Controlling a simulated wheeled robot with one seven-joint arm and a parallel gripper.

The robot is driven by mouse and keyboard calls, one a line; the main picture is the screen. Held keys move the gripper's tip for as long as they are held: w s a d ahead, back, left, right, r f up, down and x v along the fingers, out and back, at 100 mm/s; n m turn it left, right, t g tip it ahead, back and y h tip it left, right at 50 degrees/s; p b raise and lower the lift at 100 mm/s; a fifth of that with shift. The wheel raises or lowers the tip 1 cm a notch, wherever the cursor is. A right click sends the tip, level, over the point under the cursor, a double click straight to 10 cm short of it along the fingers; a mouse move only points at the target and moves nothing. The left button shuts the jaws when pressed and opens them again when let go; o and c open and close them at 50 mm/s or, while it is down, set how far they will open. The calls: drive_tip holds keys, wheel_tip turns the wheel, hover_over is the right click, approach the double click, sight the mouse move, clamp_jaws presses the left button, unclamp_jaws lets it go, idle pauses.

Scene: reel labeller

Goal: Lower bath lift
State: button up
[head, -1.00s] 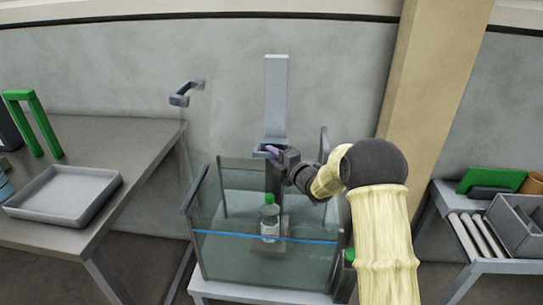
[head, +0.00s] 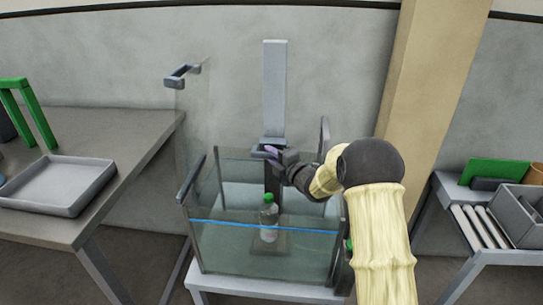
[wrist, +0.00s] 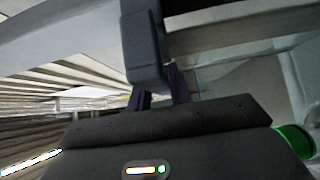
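The bath is a clear glass tank (head: 215,255) with a blue line across its front. The lift's pale upright post (head: 275,85) stands at its back, with a dark carriage and handle (head: 270,146) on it. The handle block fills the upper middle of the wrist view (wrist: 143,45). My gripper (head: 274,153) is at this handle, its purple fingers either side of the block in the wrist view (wrist: 160,98), and looks shut on it. A green-capped clear bottle (head: 268,217) stands upright on the lift platform (head: 270,246) inside the tank. The blue line crosses the bottle in view.
A table on the left holds a grey tray (head: 60,184) and a green frame (head: 38,118). A glass panel with a dark handle (head: 183,73) stands behind the tank's left side. On the right, a roller stand (head: 484,228) holds a grey bin (head: 522,222). A tan pillar rises behind my arm.

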drive_tip(key=o, duration=0.4)
drive_tip(key=shift+s+a, duration=0.25)
drive_tip(key=shift+s, duration=0.05)
drive_tip(key=shift+o, duration=0.2)
drive_tip(key=shift+w+d, duration=0.1)
wheel_tip(320, 180, up, 10)
drive_tip(key=shift+r+p, duration=0.15)
drive_tip(key=shift+p, duration=0.7)
drive_tip(key=shift+d, duration=0.2)
drive_tip(key=b+v, duration=0.7)
drive_tip(key=v, duration=1.2)
drive_tip(key=shift+s+d, duration=0.25)
drive_tip(key=shift+s, duration=0.05)
idle(0.5)
idle(0.6)
